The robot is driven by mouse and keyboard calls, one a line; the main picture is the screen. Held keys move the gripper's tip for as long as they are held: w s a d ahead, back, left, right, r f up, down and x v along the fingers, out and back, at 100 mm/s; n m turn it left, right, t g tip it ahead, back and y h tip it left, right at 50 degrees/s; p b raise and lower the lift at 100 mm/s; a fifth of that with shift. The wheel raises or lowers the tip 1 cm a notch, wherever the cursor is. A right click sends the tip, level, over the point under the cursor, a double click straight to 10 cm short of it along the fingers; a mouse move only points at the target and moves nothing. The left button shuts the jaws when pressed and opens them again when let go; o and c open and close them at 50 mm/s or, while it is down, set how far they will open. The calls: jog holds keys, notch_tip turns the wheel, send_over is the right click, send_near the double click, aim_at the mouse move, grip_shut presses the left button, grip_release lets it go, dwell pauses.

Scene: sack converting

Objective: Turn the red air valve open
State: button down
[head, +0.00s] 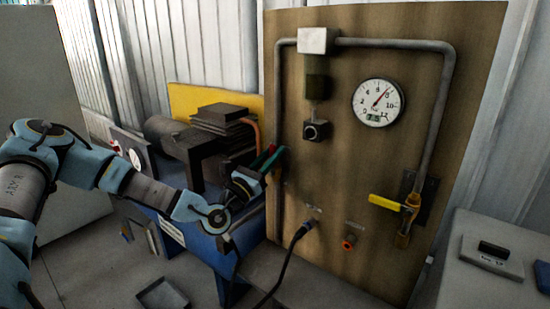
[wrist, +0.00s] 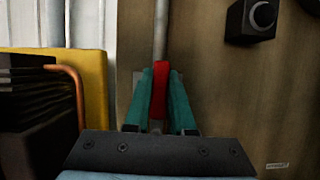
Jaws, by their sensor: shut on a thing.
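The red air valve handle (wrist: 160,88) stands upright in the wrist view, in line with the grey pipe behind it. My gripper (wrist: 160,100), with green fingers, is shut on it, one finger on each side. In the head view my gripper (head: 268,162) is at the left edge of the wooden board, and a bit of the red handle (head: 272,149) shows at its tip. The valve body is mostly hidden behind my fingers.
The wooden board (head: 340,190) also carries a yellow-handled valve (head: 386,203), a black knob (head: 316,130) and an orange port (head: 349,242). A dark compressor (head: 180,145) on a blue tank stands left of the board. A black hose (head: 285,262) hangs below. A grey tray (head: 162,295) lies on the floor.

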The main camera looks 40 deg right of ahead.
jog(key=shift+w+n, duration=0.2)
jog(key=shift+n, duration=0.2)
jog(key=c, duration=0.8)
grip_release()
jog(key=shift+o, duration=0.2)
jog(key=shift+a, duration=0.1)
jog(key=b+v, duration=0.2)
jog(key=v, duration=0.8)
jog(key=shift+s+a, duration=0.25)
jog(key=shift+a, duration=0.1)
jog(key=shift+f, duration=0.15)
